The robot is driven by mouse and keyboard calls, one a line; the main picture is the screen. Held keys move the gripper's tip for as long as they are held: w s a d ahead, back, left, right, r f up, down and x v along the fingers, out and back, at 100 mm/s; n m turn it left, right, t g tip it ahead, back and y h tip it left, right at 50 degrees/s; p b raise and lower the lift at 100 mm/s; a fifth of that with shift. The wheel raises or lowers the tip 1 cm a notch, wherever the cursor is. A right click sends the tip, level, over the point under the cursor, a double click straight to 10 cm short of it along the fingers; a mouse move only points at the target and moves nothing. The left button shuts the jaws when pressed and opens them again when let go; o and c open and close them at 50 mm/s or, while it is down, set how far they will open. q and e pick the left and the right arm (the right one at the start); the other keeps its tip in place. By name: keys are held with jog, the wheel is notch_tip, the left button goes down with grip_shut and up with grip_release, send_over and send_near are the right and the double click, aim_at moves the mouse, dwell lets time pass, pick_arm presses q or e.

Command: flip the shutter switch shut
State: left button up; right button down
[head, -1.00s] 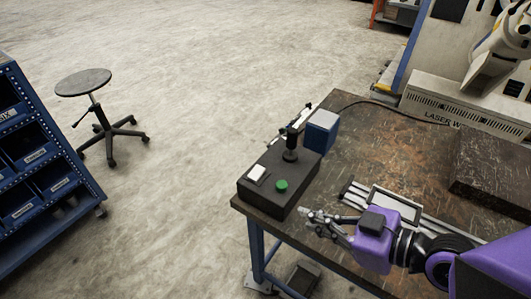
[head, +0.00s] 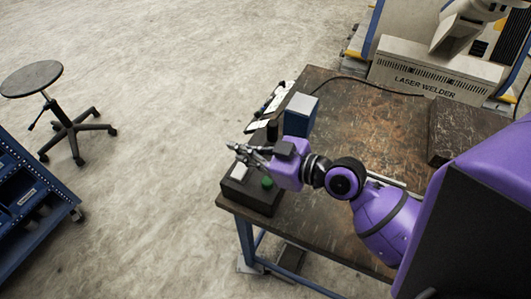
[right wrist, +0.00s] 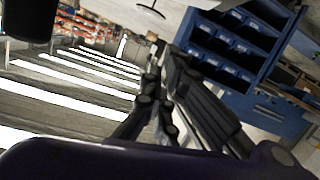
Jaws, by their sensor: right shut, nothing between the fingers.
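A black control box (head: 258,201) sits at the near left corner of the table. It carries a white rocker switch (head: 240,172) and a green button (head: 267,183). My right gripper (head: 233,147) is shut and empty. In the head view its fingertips appear just above and beyond the white switch; I cannot tell the height gap. The shut fingers also show in the right wrist view (right wrist: 156,48), where the switch is not visible. My left gripper is out of view.
A blue-grey block (head: 302,112) stands behind the gripper on the brown table (head: 365,115). A laser welder (head: 425,85) is at the back right. A stool (head: 32,80) and a blue bin rack (head: 30,205) stand on the floor at left.

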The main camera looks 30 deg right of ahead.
aim_at(240, 171)
notch_tip(240, 171, down, 3)
jog(key=shift+w+d+b, duration=0.15)
jog(key=shift+b, duration=0.15)
jog(key=shift+d+f, duration=0.15)
jog(key=shift+f, duration=0.3)
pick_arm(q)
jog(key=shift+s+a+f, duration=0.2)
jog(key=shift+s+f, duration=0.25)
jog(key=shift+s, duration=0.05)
pick_arm(e)
jog(key=f+m+b, duration=0.1)
jog(key=w+d+f+m+b, duration=0.1)
jog(key=shift+d+g+y+b, duration=0.1)
jog(key=shift+g+y+b, duration=0.2)
jog(key=shift+g, duration=0.1)
jog(key=shift+d+f+m+b, duration=0.1)
jog(key=shift+d+m+b, duration=0.05)
jog(key=shift+m+b, duration=0.25)
jog(key=shift+d+m+y, duration=0.1)
jog(key=shift+m+y, duration=0.2)
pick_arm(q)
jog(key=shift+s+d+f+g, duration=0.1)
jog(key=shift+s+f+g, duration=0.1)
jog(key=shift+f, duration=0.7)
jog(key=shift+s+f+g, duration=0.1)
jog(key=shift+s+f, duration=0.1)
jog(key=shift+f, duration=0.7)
pick_arm(e)
jog(key=shift+w, duration=0.1)
